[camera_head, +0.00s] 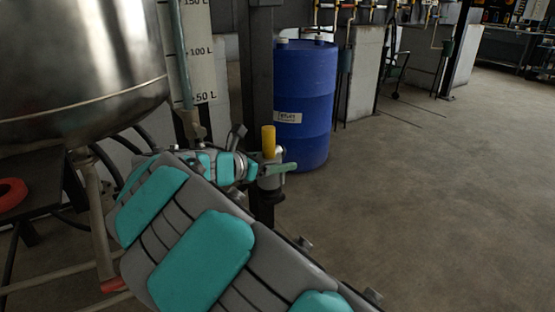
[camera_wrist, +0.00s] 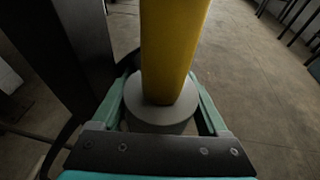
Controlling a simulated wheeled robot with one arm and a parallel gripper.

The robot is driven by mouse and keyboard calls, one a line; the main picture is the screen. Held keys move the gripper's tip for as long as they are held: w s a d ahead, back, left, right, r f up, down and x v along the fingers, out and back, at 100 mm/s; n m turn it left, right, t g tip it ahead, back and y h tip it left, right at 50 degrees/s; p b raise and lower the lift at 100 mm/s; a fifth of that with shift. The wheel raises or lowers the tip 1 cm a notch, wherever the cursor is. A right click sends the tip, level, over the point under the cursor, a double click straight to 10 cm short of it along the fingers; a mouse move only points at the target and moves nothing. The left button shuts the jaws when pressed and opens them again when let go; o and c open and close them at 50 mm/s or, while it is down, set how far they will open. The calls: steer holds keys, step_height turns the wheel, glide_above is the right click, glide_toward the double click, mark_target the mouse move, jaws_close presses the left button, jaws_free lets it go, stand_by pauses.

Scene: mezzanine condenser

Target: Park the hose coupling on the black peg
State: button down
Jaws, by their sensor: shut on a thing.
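My gripper (camera_head: 272,170) is shut on the hose coupling, a grey round body (camera_head: 270,181) with a yellow cylinder (camera_head: 268,141) standing up from it. In the wrist view the coupling's grey collar (camera_wrist: 160,119) lies between the teal fingers of my gripper (camera_wrist: 160,112), and the yellow cylinder (camera_wrist: 172,45) rises out of the top of the picture. The coupling is close in front of a dark upright post (camera_head: 257,70); I cannot tell whether they touch. I cannot make out the black peg for certain in either view.
A blue drum (camera_head: 305,100) stands behind the coupling. A steel tank (camera_head: 80,60) and a level scale (camera_head: 198,55) are at the left, with dark hoses below. A red ring (camera_head: 12,192) lies at the far left. The floor (camera_head: 430,210) at the right is clear.

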steer(key=shift+f, duration=0.55)
jaws_free()
step_height(320, 180, up, 6)
steer(key=shift+r+p, duration=0.1)
steer(key=shift+p, duration=0.25)
steer(key=b, duration=0.2)
steer(key=shift+f+b, duration=0.25)
steer(key=shift+b, duration=1.2)
step_height(320, 180, up, 6)
steer(key=shift+r+p, duration=0.1)
steer(key=shift+p, duration=1)
steer(key=shift+b, duration=1.1)
